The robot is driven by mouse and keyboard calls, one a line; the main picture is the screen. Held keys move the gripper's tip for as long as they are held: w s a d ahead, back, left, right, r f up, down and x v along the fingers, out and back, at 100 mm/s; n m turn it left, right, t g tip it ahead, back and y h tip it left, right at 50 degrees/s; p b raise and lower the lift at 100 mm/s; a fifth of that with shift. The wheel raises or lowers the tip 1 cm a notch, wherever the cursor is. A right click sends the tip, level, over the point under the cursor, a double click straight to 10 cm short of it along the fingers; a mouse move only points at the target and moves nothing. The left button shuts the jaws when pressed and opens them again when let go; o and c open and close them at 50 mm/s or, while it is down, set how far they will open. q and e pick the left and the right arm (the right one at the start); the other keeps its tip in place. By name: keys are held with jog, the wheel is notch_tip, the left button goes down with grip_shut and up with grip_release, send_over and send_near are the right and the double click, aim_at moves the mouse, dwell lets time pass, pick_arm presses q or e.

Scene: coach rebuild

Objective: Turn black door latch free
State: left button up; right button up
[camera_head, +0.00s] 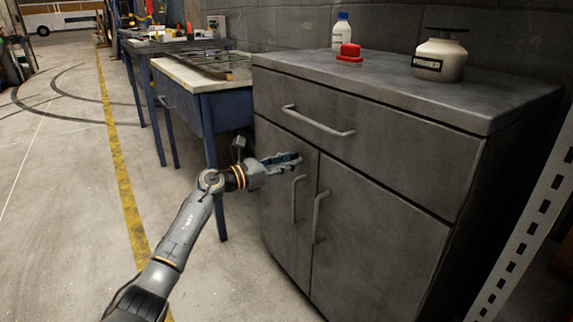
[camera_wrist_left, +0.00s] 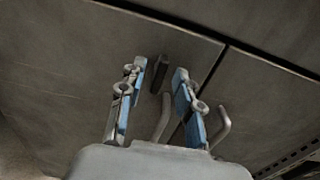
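The black door latch (camera_wrist_left: 160,74) is a small dark upright block on the grey cabinet's left door, near its top edge, in the left wrist view. In the head view it is hidden by my left gripper (camera_head: 284,160), which is at the upper part of that door. In the left wrist view the two blue-padded fingers of my left gripper (camera_wrist_left: 160,69) are apart. The latch shows between their tips with a gap on each side; I cannot tell how far behind them it lies. My right gripper is in neither view.
The grey cabinet (camera_head: 375,208) has two bar door handles (camera_head: 296,198) (camera_head: 318,217) just below the gripper and a drawer handle (camera_head: 318,121) above. A red object (camera_head: 349,53), a white bottle (camera_head: 342,32) and a primer can (camera_head: 440,58) stand on top. A blue workbench (camera_head: 226,112) stands left.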

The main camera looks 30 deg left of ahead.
pick_arm(q)
grip_shut()
